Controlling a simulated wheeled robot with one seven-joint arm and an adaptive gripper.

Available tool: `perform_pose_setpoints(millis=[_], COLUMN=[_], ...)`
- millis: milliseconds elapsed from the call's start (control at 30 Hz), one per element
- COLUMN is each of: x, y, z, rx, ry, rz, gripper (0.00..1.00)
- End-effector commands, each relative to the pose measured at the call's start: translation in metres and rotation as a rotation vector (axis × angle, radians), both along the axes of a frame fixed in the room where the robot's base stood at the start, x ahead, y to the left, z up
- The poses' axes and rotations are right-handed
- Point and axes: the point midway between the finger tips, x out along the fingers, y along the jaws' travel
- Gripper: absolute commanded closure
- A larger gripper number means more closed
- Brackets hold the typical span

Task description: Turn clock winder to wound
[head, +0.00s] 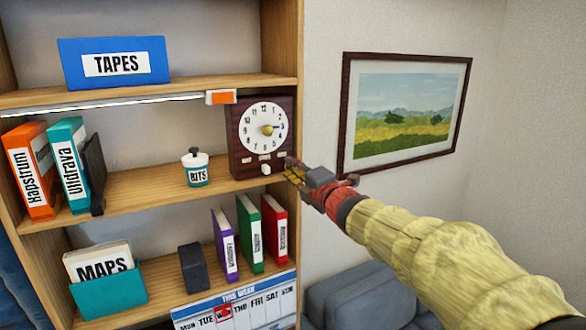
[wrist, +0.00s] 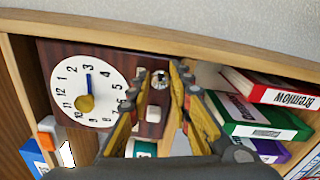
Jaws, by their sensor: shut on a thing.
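The dark wooden clock (head: 240,150) stands at the right end of the middle shelf. It has a white dial and small labels below it, too small to read. A pale knob (head: 265,169) is low on its front. My gripper (head: 290,168) reaches in from the right at the clock's lower right corner. In the wrist view the clock (wrist: 115,57) lies sideways. There the fingertips of my gripper (wrist: 159,72) are either side of a small shiny winder (wrist: 160,79) and shut on it. The fingers hide parts of the clock's lower front. The winder's setting cannot be read.
A BITS jar (head: 196,170) stands left of the clock. An orange-and-white piece (head: 221,97) is on the shelf edge above it. Binders (head: 273,230) stand on the shelf below. A framed picture (head: 347,110) hangs on the wall to the right.

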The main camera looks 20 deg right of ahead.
Motion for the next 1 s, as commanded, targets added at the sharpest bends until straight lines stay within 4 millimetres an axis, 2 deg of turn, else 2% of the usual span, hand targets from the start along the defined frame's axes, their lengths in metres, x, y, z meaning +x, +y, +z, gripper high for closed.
perform_pose_setpoints(millis=[1000], x=[0.0000], y=[0.0005], z=[-0.0037], rx=[0.949], ry=[0.197], rz=[-0.003], gripper=[1.00])
